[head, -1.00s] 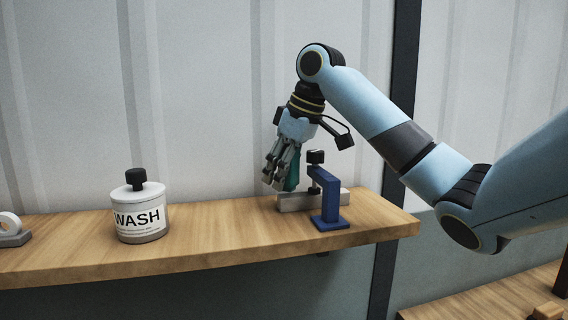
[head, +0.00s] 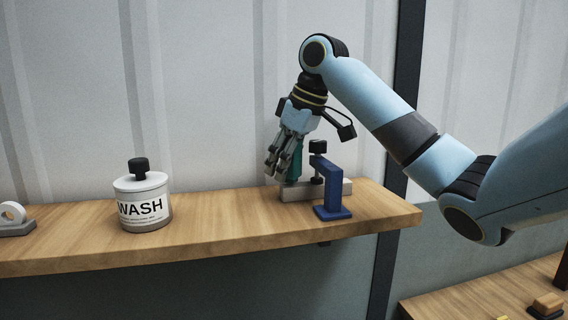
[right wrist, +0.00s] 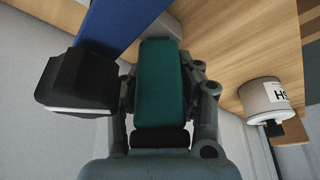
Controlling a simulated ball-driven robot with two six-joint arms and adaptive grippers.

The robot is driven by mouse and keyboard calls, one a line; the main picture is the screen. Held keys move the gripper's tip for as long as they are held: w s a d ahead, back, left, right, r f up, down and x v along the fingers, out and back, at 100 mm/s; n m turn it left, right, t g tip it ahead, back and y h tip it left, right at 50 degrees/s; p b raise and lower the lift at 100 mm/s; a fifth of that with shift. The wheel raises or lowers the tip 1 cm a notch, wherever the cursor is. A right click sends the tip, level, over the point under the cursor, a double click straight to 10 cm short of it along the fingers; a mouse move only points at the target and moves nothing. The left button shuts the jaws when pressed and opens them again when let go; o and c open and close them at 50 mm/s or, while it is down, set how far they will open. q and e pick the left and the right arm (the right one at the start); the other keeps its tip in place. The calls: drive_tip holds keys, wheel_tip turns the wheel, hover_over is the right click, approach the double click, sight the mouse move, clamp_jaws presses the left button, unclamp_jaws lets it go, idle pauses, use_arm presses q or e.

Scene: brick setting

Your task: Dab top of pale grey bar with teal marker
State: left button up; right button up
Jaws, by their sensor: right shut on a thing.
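The pale grey bar (head: 333,189) lies on the wooden shelf toward its right end, partly hidden behind a blue clamp-like stand (head: 331,191). My right gripper (head: 282,173) is shut on the teal marker (head: 296,162) and points down over the left part of the bar. In the right wrist view the teal marker (right wrist: 161,85) sits between the fingers. The marker's lower end is hidden, so I cannot tell whether it touches the bar. My left gripper is not in view.
The blue stand with its black knob (head: 317,147) is close beside the right gripper. A white WASH jar (head: 142,203) stands left on the shelf (head: 230,223), and a white roll on a grey base (head: 12,216) is at the far left. The shelf between jar and bar is clear.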

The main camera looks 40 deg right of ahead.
drive_tip(key=shift+f, duration=0.45)
idle(1.1)
drive_tip(key=shift+r, duration=3.5)
